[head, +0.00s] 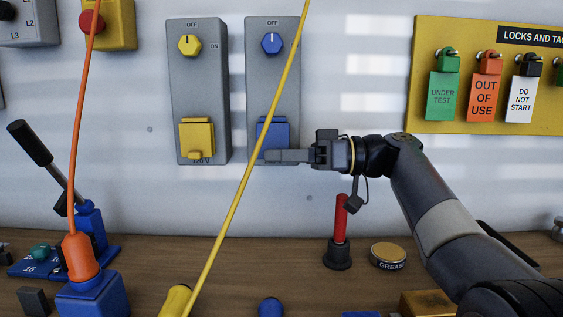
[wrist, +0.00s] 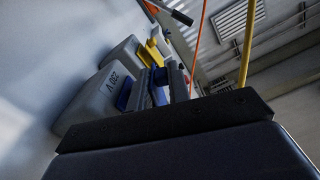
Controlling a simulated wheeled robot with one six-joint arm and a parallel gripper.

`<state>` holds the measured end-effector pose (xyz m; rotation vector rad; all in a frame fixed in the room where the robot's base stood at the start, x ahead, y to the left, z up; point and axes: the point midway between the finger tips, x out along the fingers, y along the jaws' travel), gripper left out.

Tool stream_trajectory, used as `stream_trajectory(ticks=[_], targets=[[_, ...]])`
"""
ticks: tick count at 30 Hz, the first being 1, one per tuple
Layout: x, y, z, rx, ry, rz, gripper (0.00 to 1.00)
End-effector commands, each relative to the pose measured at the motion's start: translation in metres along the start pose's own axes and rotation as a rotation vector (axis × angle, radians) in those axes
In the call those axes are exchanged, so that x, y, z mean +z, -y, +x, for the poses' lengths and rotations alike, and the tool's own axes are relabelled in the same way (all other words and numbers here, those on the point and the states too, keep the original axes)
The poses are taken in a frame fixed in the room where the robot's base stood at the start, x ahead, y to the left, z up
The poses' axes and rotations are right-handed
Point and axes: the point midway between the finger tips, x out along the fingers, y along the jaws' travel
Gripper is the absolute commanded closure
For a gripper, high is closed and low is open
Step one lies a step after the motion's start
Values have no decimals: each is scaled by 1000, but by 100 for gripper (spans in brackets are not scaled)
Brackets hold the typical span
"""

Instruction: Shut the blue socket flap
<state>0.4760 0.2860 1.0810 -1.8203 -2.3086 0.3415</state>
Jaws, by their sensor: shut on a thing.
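The blue socket flap (head: 272,132) is on the lower part of the right grey switch box (head: 259,90), below a blue knob (head: 271,43) turned to OFF. My gripper (head: 270,156) reaches in from the right, with its fingertips at the flap's lower edge. In the wrist view, blue parts of the flap (wrist: 125,92) show beside and between the dark fingers (wrist: 162,88), and the jaws are shut on it. The flap seems to stand out from the box, but its exact angle is hard to tell. The fingers hide its lower edge.
A yellow cable (head: 237,190) hangs slantwise in front of the blue flap's box. A similar box with a yellow flap (head: 197,137) is on the left. A red upright handle (head: 340,220) and grease tin (head: 388,256) stand on the bench below my arm.

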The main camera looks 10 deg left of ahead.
Motion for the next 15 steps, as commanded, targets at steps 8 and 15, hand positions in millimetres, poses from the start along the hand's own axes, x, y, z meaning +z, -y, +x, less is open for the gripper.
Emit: stream_trajectory(ticks=[8,15], targets=[[0,-1,0,-2,1,-35,100],[0,-1,0,-2,1,-35,100]])
